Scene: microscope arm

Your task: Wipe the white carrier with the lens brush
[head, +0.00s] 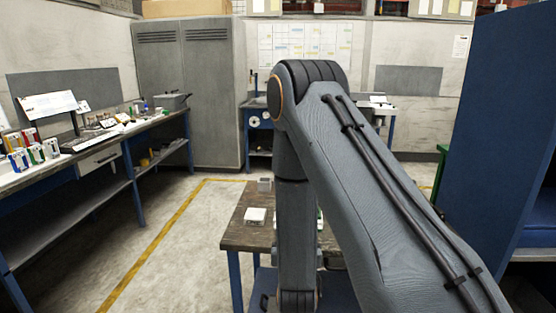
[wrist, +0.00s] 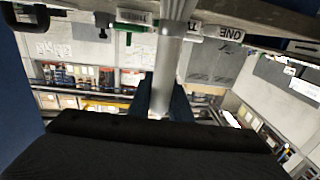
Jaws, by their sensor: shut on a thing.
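In the wrist view my gripper (wrist: 166,92) is shut on a pale grey rod, which looks like the handle of the lens brush (wrist: 168,62). The rod runs up out of the picture, so its far end is hidden. In the head view my arm hides the gripper and the brush. A small white block (head: 256,215), possibly the white carrier, lies on the low wooden table (head: 232,238), left of my arm. I cannot tell whether the brush touches anything.
My arm covers the table's middle. A long workbench (head: 122,133) with several items runs along the left, and a blue panel (head: 498,110) rises at the right. The floor between bench and table is clear.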

